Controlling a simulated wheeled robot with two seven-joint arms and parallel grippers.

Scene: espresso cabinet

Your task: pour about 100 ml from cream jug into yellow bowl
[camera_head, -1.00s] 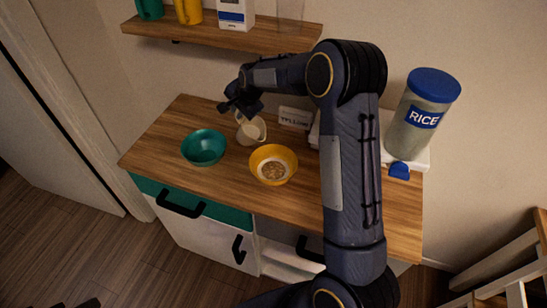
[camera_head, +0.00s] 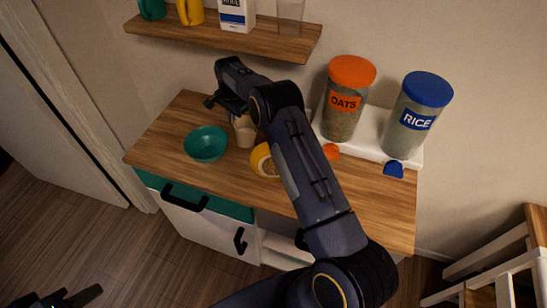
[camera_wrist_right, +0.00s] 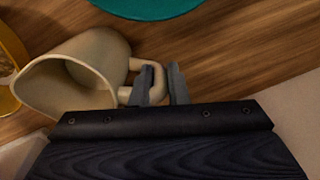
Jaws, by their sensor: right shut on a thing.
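The cream jug (camera_head: 245,131) is at the back of the counter, between the teal and yellow bowls. In the right wrist view the jug (camera_wrist_right: 75,80) has its mouth toward the left, and its handle lies between the fingers of my right gripper (camera_wrist_right: 162,86), which is shut on it. My right arm hides much of the gripper in the head view. The yellow bowl (camera_head: 260,160), with brownish contents, is partly hidden by my right arm; its edge shows in the wrist view (camera_wrist_right: 9,62). My left gripper (camera_head: 68,297) is low at the left, empty, its fingers apart.
A teal bowl (camera_head: 206,144) stands left of the jug. An oats container (camera_head: 348,98) and a rice container (camera_head: 418,115) stand on a white stand (camera_head: 375,146) at the right. A shelf (camera_head: 222,38) hangs above. The front right of the counter is clear.

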